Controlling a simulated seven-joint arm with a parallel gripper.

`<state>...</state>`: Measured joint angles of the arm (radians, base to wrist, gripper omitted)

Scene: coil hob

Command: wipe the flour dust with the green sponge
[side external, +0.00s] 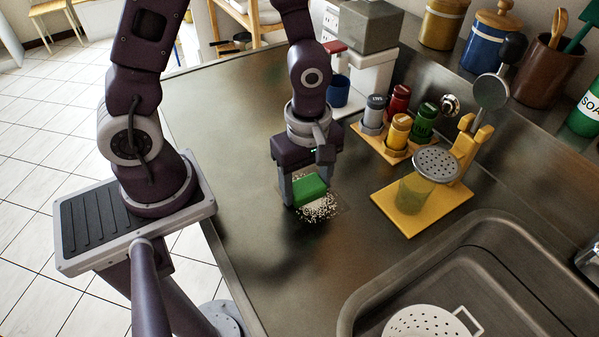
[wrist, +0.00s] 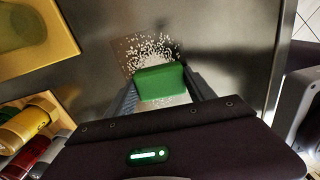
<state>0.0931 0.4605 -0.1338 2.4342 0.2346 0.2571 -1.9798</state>
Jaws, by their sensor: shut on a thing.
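The green sponge (side external: 309,189) is between the fingers of my gripper (side external: 305,190), which is shut on it. The sponge also shows in the wrist view (wrist: 160,83), with a finger on each side. The flour dust (side external: 320,207) is a patch of white specks on the dark metal counter, under and beside the sponge. In the wrist view the flour dust (wrist: 150,50) spreads beyond the sponge's far edge. The sponge is at or just above the counter; I cannot tell whether it touches. Part of the patch is hidden beneath it.
A yellow stand (side external: 440,205) with a green glass and a strainer is to the right. Several spice jars (side external: 399,130) stand in a rack behind it. A sink (side external: 480,270) with a white colander (side external: 425,322) lies at front right. The counter left of the gripper is clear.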

